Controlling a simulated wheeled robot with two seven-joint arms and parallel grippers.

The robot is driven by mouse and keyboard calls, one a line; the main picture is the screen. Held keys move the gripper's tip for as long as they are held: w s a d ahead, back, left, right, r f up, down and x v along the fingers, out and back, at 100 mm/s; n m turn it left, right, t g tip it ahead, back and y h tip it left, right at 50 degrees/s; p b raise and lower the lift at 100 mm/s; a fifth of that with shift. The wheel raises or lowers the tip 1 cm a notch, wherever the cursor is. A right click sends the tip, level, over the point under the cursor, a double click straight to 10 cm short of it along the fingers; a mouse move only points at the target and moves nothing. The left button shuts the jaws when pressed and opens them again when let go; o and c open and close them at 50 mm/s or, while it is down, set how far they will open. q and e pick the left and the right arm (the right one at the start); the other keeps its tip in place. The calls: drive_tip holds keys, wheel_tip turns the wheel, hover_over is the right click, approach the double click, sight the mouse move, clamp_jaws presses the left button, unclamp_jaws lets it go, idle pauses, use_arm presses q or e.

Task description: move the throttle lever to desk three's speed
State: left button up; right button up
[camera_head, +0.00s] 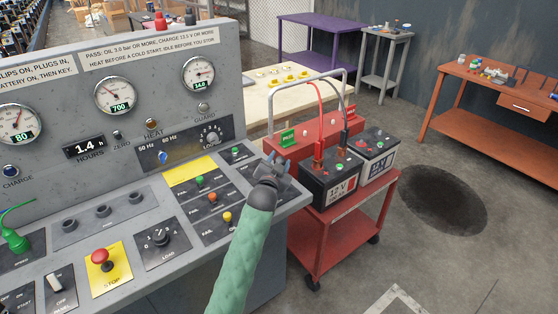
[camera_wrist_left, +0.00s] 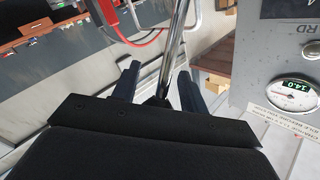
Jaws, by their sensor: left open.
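My left gripper (camera_head: 276,168) is at the right edge of the grey control desk (camera_head: 150,190), at the end of a green-sleeved arm. In the left wrist view its open jaws (camera_wrist_left: 158,80) have one dark finger on each side of a bright metal rod (camera_wrist_left: 174,48). The middle gauge (camera_head: 115,95) reads 700. My right gripper is not in view.
A red trolley (camera_head: 330,232) with two batteries (camera_head: 329,178) and a tall handle stands close right of the gripper. The desk carries a red stop button (camera_head: 103,258), a load knob (camera_head: 159,237) and several small switches. Open floor lies right of the trolley.

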use_arm(q)
clamp_jaws()
drive_tip(key=shift+w+a, duration=0.1)
